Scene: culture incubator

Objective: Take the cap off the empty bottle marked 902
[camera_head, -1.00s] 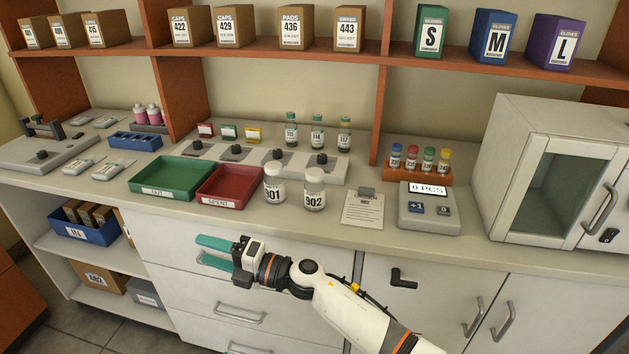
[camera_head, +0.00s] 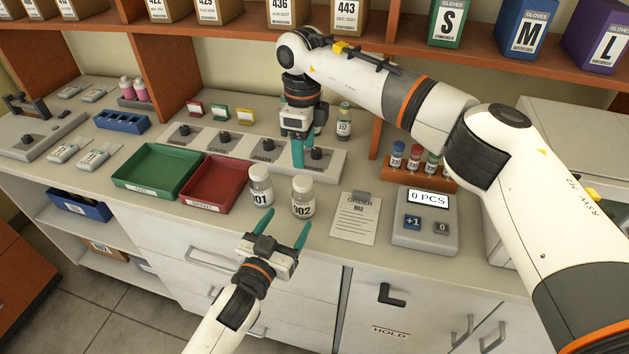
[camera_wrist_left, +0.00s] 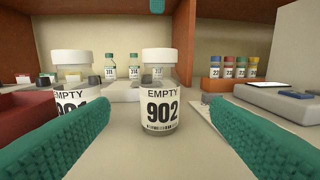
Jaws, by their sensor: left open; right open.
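The bottle marked 902 (camera_head: 303,197) stands upright on the counter, clear, with a white cap on it. In the left wrist view the bottle (camera_wrist_left: 160,112) is labelled EMPTY and its cap (camera_wrist_left: 159,56) is on. My left gripper (camera_head: 283,230) is open in front of the bottle at the counter's front edge. In the left wrist view the bottle stands ahead, between its teal fingers, untouched. My right gripper (camera_head: 298,152) points down behind and above the bottle, apart from the cap. Its fingers overlap edge-on, empty; a teal tip shows at the top of the left wrist view (camera_wrist_left: 157,6).
The bottle marked 901 (camera_head: 261,186) stands close left of 902. A red tray (camera_head: 187,203) and green tray (camera_head: 122,184) lie further left. An order sheet (camera_head: 355,222) and counting device (camera_head: 424,232) lie right. A knobbed station (camera_head: 327,168) and small green-capped vials (camera_head: 344,122) are behind.

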